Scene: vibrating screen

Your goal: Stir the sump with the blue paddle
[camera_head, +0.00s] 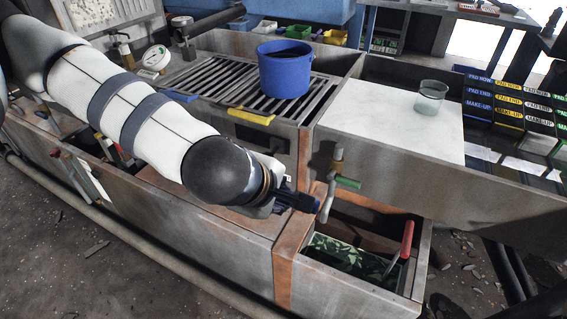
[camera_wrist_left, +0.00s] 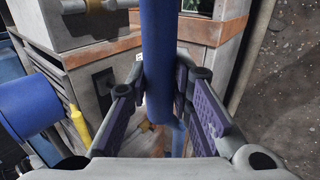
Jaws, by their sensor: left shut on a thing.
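My left gripper (camera_head: 300,200) is beside the front corner of the grey bench, in front of the tap. In the left wrist view my left gripper (camera_wrist_left: 160,95) has its purple-padded fingers on either side of a thick blue shaft, the blue paddle (camera_wrist_left: 157,45). The shaft runs from the top of that view down between the fingers. The paddle's far end is out of that view, and the arm and gripper mostly hide the paddle in the head view. An open box with dark green speckled contents (camera_head: 350,258), possibly the sump, lies below and right of the gripper. My right gripper is not in view.
A red-handled tool (camera_head: 406,240) stands in the open box. A tap with a green handle (camera_head: 347,182) juts out above it. A blue bucket (camera_head: 285,75) stands on the slatted grate. A glass beaker (camera_head: 430,97) stands on the white board (camera_head: 380,130).

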